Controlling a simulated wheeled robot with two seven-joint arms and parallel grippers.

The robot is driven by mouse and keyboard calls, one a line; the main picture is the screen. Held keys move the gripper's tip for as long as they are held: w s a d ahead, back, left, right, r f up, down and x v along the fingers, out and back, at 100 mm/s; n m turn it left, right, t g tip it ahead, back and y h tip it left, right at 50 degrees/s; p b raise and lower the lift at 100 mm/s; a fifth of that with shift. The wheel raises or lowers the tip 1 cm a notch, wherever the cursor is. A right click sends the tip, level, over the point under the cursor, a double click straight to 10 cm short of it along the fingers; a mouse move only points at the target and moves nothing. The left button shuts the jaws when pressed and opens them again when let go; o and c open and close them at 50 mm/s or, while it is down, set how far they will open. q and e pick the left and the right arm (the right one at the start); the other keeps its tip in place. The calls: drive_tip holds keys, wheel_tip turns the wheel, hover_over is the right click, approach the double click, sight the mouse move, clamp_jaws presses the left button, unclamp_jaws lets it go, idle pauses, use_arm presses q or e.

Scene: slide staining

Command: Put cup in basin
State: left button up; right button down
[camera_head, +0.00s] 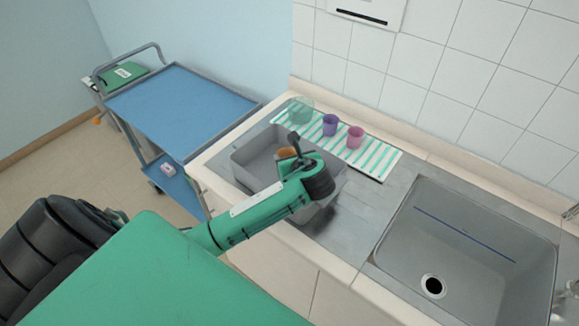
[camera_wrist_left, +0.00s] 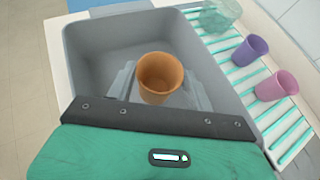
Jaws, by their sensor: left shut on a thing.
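An orange cup (camera_wrist_left: 160,78) is held between the fingers of my left gripper (camera_wrist_left: 158,88), upright as far as I can see. In the wrist view it appears over the grey basin (camera_wrist_left: 85,45); I cannot tell whether it touches the basin floor. In the head view only part of the orange cup (camera_head: 288,153) shows behind my left gripper (camera_head: 297,152), within the outline of the basin (camera_head: 245,161). My arm hides the basin's near right part. My right gripper is in neither view.
A striped drying mat (camera_head: 382,165) holds a purple cup (camera_head: 330,125), a pink cup (camera_head: 355,137) and a clear greenish vessel (camera_head: 300,108). A sink (camera_head: 470,245) lies to the right. A blue-topped trolley (camera_head: 180,108) stands left of the counter.

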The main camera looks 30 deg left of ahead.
use_arm(q)
drive_tip(key=shift+f, duration=0.8)
drive_tip(key=shift+f+p, duration=0.3)
drive_tip(key=shift+f, duration=1.5)
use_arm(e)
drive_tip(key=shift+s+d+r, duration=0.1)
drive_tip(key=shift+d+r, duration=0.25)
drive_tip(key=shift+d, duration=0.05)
use_arm(q)
drive_tip(key=o, duration=0.9)
drive_tip(key=shift+f, duration=0.1)
drive_tip(key=shift+o, duration=0.2)
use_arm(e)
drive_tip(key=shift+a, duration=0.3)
use_arm(q)
drive_tip(key=shift+s+d+r, duration=0.1)
drive_tip(key=shift+d+r, duration=0.1)
drive_tip(key=shift+d, duration=0.05)
drive_tip(key=b+v, duration=0.2)
drive_tip(key=v, duration=0.9)
drive_tip(key=shift+d+b, duration=0.2)
drive_tip(key=shift+b, duration=0.15)
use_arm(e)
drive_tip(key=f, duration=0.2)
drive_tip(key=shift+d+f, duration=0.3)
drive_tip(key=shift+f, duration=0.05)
